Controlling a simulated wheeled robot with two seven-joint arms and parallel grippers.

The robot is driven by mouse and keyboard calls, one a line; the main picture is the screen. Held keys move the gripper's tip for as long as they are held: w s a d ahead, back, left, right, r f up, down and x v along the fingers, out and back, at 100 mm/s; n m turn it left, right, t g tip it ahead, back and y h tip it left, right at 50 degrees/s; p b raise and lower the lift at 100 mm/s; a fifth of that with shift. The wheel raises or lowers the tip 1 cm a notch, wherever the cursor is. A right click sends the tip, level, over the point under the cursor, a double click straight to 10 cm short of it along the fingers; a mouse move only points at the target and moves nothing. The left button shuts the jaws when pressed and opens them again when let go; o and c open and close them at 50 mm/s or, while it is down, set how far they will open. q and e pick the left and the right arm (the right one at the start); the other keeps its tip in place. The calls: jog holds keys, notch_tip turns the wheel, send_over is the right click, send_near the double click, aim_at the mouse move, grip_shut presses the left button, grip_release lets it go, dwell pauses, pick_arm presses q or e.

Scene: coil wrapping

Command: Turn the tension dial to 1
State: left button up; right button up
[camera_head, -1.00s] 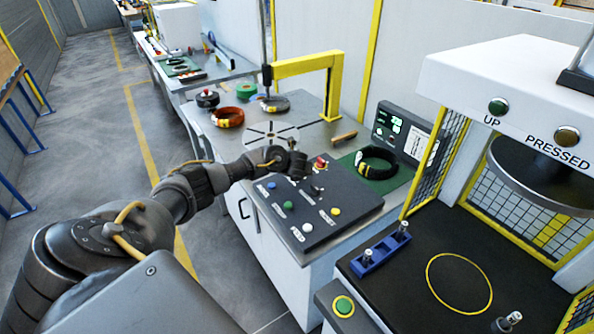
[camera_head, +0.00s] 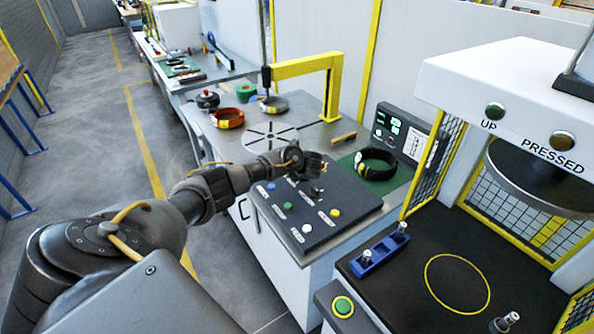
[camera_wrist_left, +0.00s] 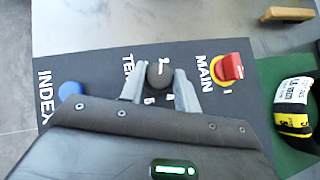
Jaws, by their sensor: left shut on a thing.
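The tension dial, a dark round knob (camera_wrist_left: 160,74), sits on the dark control panel between the two fingertips of my left gripper (camera_wrist_left: 161,82) in the left wrist view. The fingers are shut on it from both sides. A partly hidden label starting "TE" is to its left, with a white mark above it and a 5 below it. Which number the dial points to cannot be made out. In the head view my left gripper (camera_head: 318,179) is low over the panel's far part and hides most of the dial. My right gripper is not in view.
The red and yellow MAIN switch (camera_wrist_left: 230,70) is close right of the dial; the blue INDEX button (camera_wrist_left: 70,90) is to the left. Green, yellow and white buttons are on the panel (camera_head: 350,208). A black wrapped coil (camera_head: 376,166) lies on a green mat behind it.

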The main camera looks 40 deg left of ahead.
pick_arm(q)
jog(key=n+g, duration=0.1)
jog(key=n+g+y, duration=0.1)
jog(key=n, duration=0.1)
jog(key=shift+w+d+f, duration=0.1)
jog(key=shift+w+d, duration=0.05)
jog(key=shift+w+n+g+y+b, duration=0.1)
jog(key=shift+n+g+y+b, duration=0.2)
jog(key=shift+n+g+b, duration=0.4)
jog(key=shift+w+f+n+g+b, duration=0.15)
jog(key=shift+n+g+b, duration=0.55)
jog(key=shift+n+b, duration=0.45)
jog(key=shift+r+n+g+b, duration=0.2)
jog(key=shift+n+g+b, duration=0.6)
jog(key=shift+b, duration=0.35)
jog(key=o, duration=1)
jog(key=shift+c, duration=0.2)
